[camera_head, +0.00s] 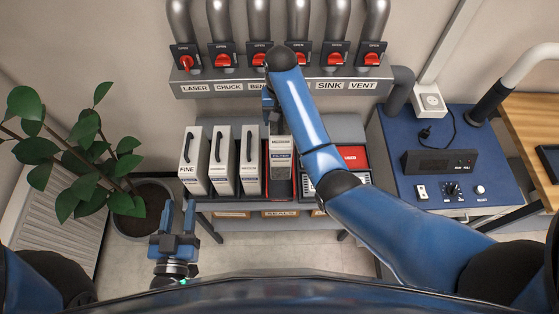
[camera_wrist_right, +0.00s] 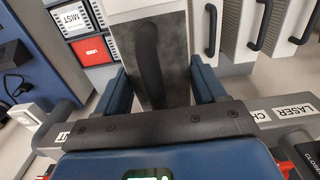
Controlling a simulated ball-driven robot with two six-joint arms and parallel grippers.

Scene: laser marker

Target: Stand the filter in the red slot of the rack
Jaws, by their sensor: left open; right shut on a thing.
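The grey filter (camera_head: 280,150) with a dark strip is at the rack, to the right of the white filters. It also shows in the right wrist view (camera_wrist_right: 176,40), between blue fingers. My right gripper (camera_head: 272,118) is shut on it at its top. The red-edged slot (camera_head: 281,191) of the rack is directly below and around the filter's lower part. I cannot tell whether the filter's foot rests on the slot floor. My left gripper (camera_head: 176,222) is open and empty, low at the left, away from the rack.
Several white filters, one marked FINE (camera_head: 193,165), stand left of the slot. A red and white box (camera_head: 353,157) is to the right, partly behind my right arm. Pipes with red valves (camera_head: 224,60) are above. A plant (camera_head: 92,165) stands at the left, a blue bench (camera_head: 455,190) at the right.

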